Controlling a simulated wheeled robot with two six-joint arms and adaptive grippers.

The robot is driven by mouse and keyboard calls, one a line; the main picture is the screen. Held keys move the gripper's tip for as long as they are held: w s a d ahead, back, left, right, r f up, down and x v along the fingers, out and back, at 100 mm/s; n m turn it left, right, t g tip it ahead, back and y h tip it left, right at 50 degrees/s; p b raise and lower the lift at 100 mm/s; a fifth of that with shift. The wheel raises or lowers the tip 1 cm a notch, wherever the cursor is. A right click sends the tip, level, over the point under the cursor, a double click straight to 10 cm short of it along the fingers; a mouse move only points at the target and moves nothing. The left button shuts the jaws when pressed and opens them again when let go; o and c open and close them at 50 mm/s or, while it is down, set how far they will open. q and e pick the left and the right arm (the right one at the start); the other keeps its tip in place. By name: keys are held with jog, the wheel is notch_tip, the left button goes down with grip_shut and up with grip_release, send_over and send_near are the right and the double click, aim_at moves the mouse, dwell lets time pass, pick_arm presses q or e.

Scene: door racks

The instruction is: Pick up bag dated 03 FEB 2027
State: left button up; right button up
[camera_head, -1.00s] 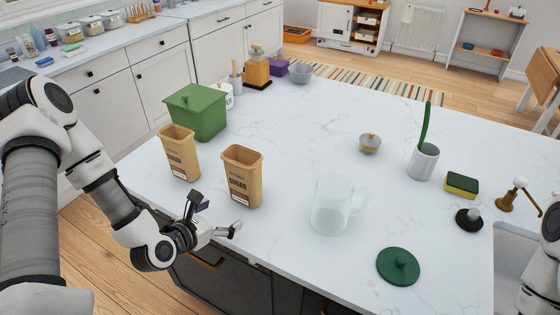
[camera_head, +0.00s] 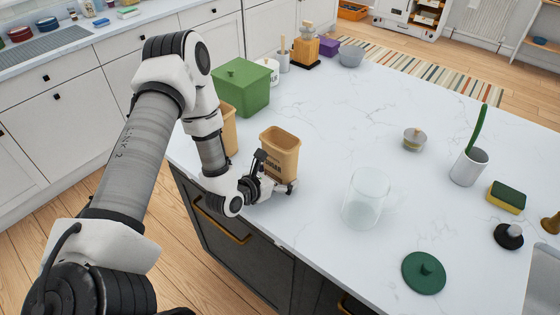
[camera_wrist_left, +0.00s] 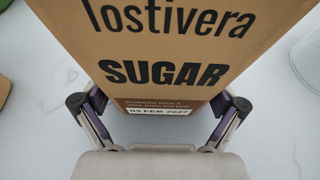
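A tan bag (camera_head: 281,145) stands upright at the counter's near edge. In the left wrist view this bag (camera_wrist_left: 165,45) reads "SUGAR" and "lostivera", with the label "03 FEB 2027" low on its face. My left gripper (camera_head: 276,172) is at the lower front of it. In the left wrist view the fingers of my left gripper (camera_wrist_left: 160,103) are spread, one at each side of the bag's lower part; firm contact is not visible. A second tan bag (camera_head: 229,130) stands to the left, partly hidden by my left arm; its date is not visible. My right gripper is out of view.
A green canister (camera_head: 241,88) stands behind the second bag. A clear glass jug (camera_head: 365,200) stands right of the labelled bag, with a green lid (camera_head: 424,272) farther right. The counter's middle is clear.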

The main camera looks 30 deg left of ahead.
pick_arm(q)
jog(key=shift+s, duration=0.1)
jog(key=c, duration=0.6)
jog(key=shift+c, duration=0.2)
jog(key=shift+r, duration=0.1)
